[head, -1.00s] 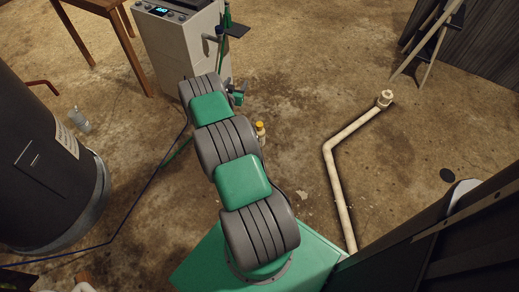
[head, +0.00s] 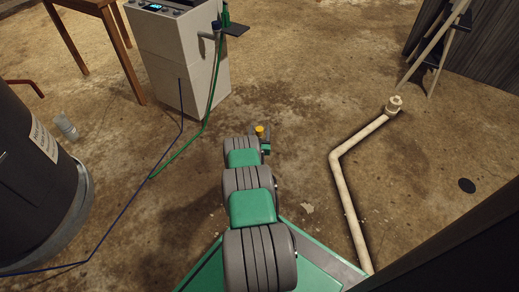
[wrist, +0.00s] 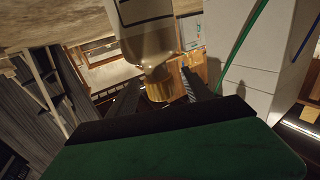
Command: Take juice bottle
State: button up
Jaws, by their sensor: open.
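The juice bottle shows in the wrist view as a pale bottle (wrist: 148,42) with a dark-outlined label and a yellow cap (wrist: 158,84). It appears cap-down there, with the cap between my two dark fingers. My gripper (wrist: 160,92) is open, with a finger on each side of the cap; I cannot tell whether either touches it. In the head view only the yellow cap (head: 260,131) shows, just beyond the end of my arm. My arm hides the rest of the bottle and most of the gripper.
A grey cabinet (head: 180,75) with a green hose stands behind, beside a wooden table (head: 122,45). A black drum (head: 35,170) and a clear bottle (head: 66,127) are at left. A cream pipe (head: 345,185) lies at right. Open floor surrounds the juice bottle.

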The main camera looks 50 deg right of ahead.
grip_shut()
dwell(0.6)
dwell(0.8)
